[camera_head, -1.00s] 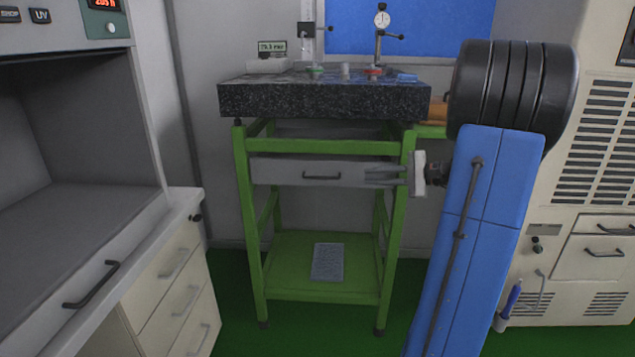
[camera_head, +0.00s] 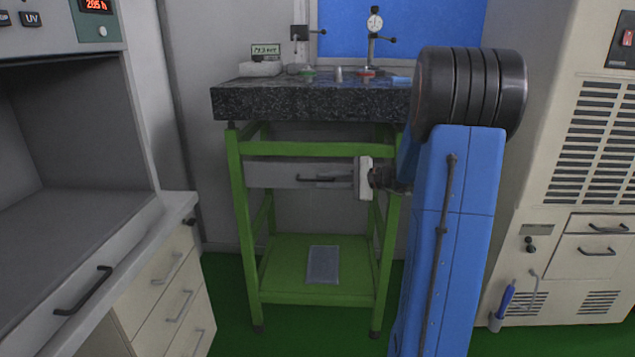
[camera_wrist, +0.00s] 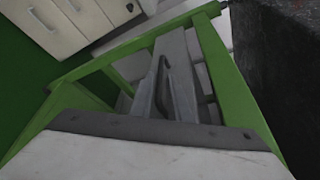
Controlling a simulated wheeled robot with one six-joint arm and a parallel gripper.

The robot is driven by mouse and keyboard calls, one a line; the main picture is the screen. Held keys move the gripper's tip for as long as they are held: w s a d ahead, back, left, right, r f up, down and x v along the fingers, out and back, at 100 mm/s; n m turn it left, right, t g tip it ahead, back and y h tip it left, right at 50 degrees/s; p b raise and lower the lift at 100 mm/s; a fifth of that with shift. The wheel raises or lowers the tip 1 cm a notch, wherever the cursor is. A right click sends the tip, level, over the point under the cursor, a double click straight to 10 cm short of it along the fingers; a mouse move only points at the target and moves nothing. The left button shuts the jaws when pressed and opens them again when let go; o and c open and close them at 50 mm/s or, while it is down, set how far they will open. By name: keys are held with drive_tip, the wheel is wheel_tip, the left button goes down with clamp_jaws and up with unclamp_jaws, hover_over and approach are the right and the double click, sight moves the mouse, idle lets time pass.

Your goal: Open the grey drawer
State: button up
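The grey drawer (camera_head: 270,174) sits in the upper part of the green stand, under the dark stone slab, and looks closed. Its dark bar handle (camera_head: 312,179) is at the middle of its front. My gripper (camera_head: 325,180) comes in from the right, with its fingers alongside the drawer front at handle height. In the wrist view the dark handle (camera_wrist: 161,78) shows between the two grey fingers of my gripper (camera_wrist: 164,72), which look apart. I cannot tell whether either finger touches the handle.
The stone slab (camera_head: 300,103) above carries a dial gauge stand (camera_head: 373,35) and small items. A white drawer cabinet (camera_head: 165,300) stands at left, a beige machine (camera_head: 570,180) at right. The green floor (camera_head: 230,300) before the stand shows clear.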

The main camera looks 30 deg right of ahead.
sight(322, 181)
drive_tip(key=shift+x, duration=1.6)
drive_tip(key=shift+c, duration=0.6)
clamp_jaws()
